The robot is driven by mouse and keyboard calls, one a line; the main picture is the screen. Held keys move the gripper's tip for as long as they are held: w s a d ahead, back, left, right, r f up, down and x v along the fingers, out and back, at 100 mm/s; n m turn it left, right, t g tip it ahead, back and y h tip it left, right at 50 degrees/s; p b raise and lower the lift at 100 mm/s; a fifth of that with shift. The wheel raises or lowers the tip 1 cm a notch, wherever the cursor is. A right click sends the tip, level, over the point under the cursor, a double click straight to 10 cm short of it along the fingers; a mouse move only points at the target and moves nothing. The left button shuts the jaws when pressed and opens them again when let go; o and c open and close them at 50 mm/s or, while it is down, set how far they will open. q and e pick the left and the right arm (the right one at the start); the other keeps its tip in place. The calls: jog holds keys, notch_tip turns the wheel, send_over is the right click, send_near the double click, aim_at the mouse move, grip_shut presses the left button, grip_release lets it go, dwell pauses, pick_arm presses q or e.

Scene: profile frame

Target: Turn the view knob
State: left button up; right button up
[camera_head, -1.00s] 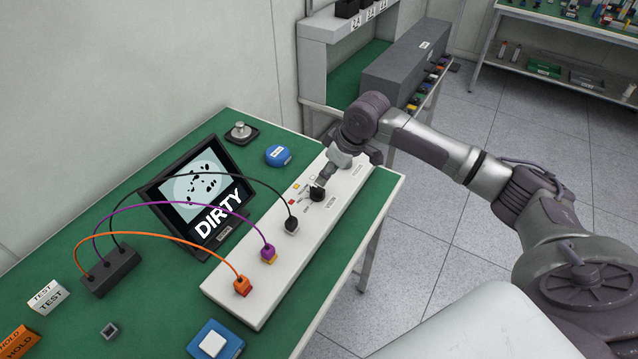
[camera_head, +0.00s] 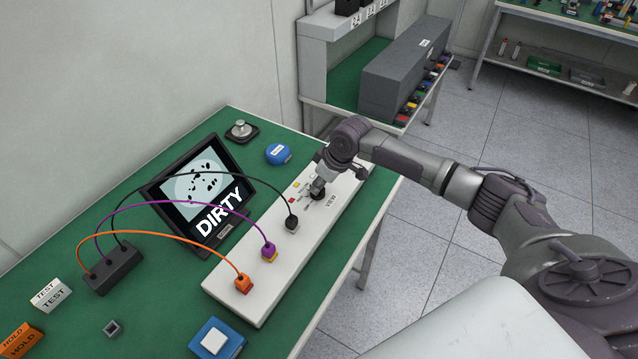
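The view knob (camera_head: 318,188) is a small black knob on the white panel (camera_head: 262,287), beside the printed word VIEW. My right gripper (camera_head: 319,181) points down at the knob from above, its fingertips at or right over it. The fingers are small and partly hidden by the wrist, so I cannot tell whether they touch or grip the knob. A tilted black monitor (camera_head: 208,196) behind the panel shows a speckled round picture and the word DIRTY. My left gripper is not in view.
Black, purple and orange cables run from plugs on the panel to a dark block (camera_head: 113,270). A blue round object (camera_head: 278,154), a metal weight (camera_head: 241,130), TEST (camera_head: 51,294) and HOLD (camera_head: 20,341) blocks and a blue-white button box (camera_head: 216,340) stand on the green table.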

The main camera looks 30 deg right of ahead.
jog(key=shift+n, duration=0.4)
grip_shut()
jog(key=n+y, duration=0.1)
jog(key=n, duration=0.1)
jog(key=shift+d+n+g+b, duration=0.1)
jog(key=shift+n+g+b, duration=0.2)
jog(key=shift+n+g, duration=0.1)
jog(key=n+g+y+b, duration=0.1)
jog(key=n, duration=0.2)
jog(key=shift+w+f+n+b, duration=0.1)
jog(key=shift+w+n+b, duration=0.05)
jog(key=shift+n+b, duration=0.2)
jog(key=n+g+b, duration=0.1)
jog(key=n+b, duration=0.1)
jog(key=n, duration=0.1)
jog(key=n+g+b, duration=0.1)
jog(key=n+b, duration=0.1)
jog(key=n, duration=0.1)
jog(key=shift+w+g+b, duration=0.15)
jog(key=shift+g+b, duration=0.15)
jog(key=shift+n+g+b, duration=0.8)
jog(key=shift+n+b, duration=0.6)
jog(key=shift+n, duration=0.95)
jog(key=o, duration=0.7)
grip_release()
jog(key=shift+o, duration=0.2)
